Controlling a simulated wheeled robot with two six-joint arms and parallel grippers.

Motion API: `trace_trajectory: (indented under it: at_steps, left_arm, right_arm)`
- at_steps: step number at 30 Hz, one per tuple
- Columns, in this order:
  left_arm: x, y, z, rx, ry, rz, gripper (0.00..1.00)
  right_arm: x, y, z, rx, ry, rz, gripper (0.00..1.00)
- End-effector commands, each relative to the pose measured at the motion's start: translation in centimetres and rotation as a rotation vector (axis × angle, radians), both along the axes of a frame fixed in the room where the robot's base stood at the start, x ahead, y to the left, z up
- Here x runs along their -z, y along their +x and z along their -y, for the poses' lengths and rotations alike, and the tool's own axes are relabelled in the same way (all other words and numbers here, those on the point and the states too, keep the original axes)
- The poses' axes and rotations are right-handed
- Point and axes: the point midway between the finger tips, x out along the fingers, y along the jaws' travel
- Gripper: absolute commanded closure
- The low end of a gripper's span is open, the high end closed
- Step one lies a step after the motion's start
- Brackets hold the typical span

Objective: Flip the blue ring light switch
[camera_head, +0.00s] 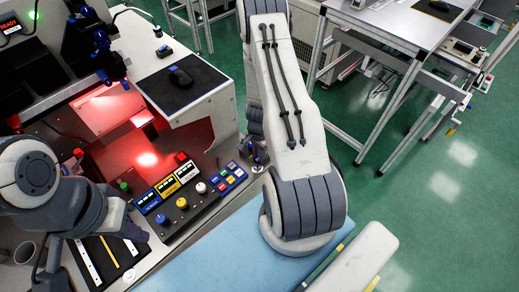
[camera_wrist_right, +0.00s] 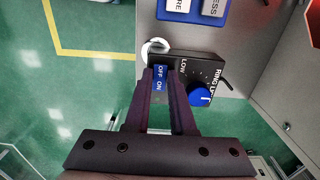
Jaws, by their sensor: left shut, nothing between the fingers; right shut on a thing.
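The blue ring light switch (camera_wrist_right: 160,77), marked OFF and ON, is on a small black control box (camera_wrist_right: 190,67) lettered LOW and RING LIGHT in the right wrist view. A blue round knob (camera_wrist_right: 199,96) is beside it on the same box. My right gripper (camera_wrist_right: 167,74) has its fingers on either side of the switch and is shut on it; the exact contact is partly hidden by the fingers. In the head view my right arm hides most of this gripper. My left gripper (camera_head: 134,232) is low on the left, shut and empty, over the bench.
A button panel (camera_head: 180,205) with coloured knobs stands on the bench between the arms. A red-lit area (camera_head: 147,158) and a dark pad with a mouse (camera_head: 180,77) lie behind it. A blue mat (camera_head: 220,250) is in front. Green floor is open at right.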

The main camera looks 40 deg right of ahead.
Motion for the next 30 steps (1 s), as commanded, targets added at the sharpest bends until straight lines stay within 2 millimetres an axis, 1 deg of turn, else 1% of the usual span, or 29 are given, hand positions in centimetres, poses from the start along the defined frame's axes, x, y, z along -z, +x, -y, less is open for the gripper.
trace_trajectory:
  at_steps: [1,11,12,13,14,24,26,30]
  left_arm:
    - [-0.4,0.0,0.0,0.0,0.0,0.0,1.0]
    - [-0.3,0.0,0.0,0.0,0.0,0.0,1.0]
    - [-0.3,0.0,0.0,0.0,0.0,0.0,1.0]
    - [-0.3,0.0,0.0,0.0,0.0,0.0,1.0]
    - [-0.3,0.0,0.0,0.0,0.0,0.0,1.0]
    - [-0.4,0.0,0.0,0.0,0.0,0.0,1.0]
    - [-0.6,0.0,0.0,0.0,0.0,0.0,1.0]
    - [-1.6,0.0,0.0,0.0,0.0,0.0,1.0]
  right_arm:
    - [-0.1,-0.1,-0.1,-0.001,-0.008,-0.001,1.0]
    - [0.1,0.0,-0.1,0.0,-0.016,0.002,1.0]
    - [0.1,0.0,-0.1,0.0,-0.016,0.002,0.62]
    - [0.1,0.0,-0.1,0.0,-0.016,0.002,0.51]
    - [0.1,0.0,-0.1,0.0,-0.016,0.002,0.47]
    - [-0.1,0.0,0.0,0.0,-0.015,0.002,0.47]
    - [-0.3,0.0,0.0,0.0,-0.015,0.002,0.47]
    - [-1.4,0.0,0.0,-0.001,-0.015,0.002,0.47]
